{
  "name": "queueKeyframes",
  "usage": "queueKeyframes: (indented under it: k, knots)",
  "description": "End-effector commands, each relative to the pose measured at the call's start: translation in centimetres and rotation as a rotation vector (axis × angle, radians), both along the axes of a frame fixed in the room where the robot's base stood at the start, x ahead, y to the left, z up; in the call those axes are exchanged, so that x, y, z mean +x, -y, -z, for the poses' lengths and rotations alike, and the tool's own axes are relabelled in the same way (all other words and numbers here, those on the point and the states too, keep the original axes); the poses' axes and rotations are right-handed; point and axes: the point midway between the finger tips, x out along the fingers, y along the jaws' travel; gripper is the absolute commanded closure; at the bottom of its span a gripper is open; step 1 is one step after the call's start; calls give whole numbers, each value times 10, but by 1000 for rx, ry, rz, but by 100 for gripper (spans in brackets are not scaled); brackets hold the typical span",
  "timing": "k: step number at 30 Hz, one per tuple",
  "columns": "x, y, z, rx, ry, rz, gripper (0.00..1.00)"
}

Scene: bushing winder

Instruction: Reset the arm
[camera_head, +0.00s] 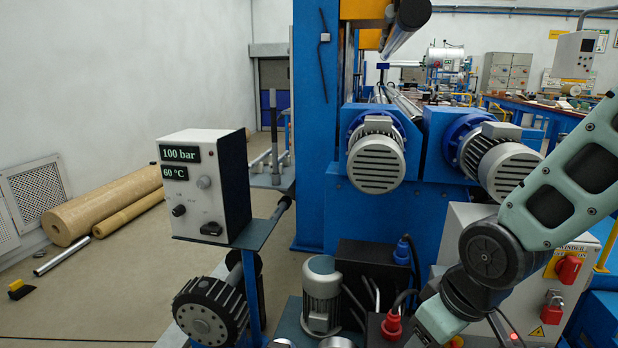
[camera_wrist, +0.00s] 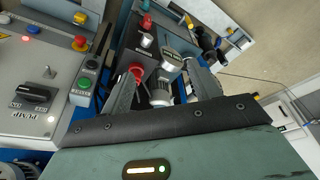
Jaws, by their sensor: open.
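My arm (camera_head: 545,205) reaches in from the right in the head view and bends down toward the bottom edge. The gripper end is not visible there. In the wrist view my gripper (camera_wrist: 164,82) shows its two grey fingers spread apart, with nothing held between them. Beyond the fingers are a grey motor (camera_wrist: 158,91) and a red plug (camera_wrist: 136,72), further off and apart from them as far as I can tell.
A control box (camera_head: 210,188) with dials stands on a blue post at left. Blue machinery with two large motors (camera_head: 376,160) fills the middle. A panel with push buttons (camera_wrist: 62,68) is left of my gripper.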

Motion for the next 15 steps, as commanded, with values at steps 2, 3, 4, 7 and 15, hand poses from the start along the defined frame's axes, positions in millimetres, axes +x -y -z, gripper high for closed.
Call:
queueKeyframes:
  k: [2,3,4,7,15]
  knots:
    - [-32,-20,-14,-22,-52,-48,39]
    - [-47,-27,-19,-34,-81,-66,39]
    - [-59,-32,-23,-42,-101,-78,39]
    - [-95,-43,-35,-70,-162,-119,39]
    - [-137,-48,-81,-108,-239,-160,39]
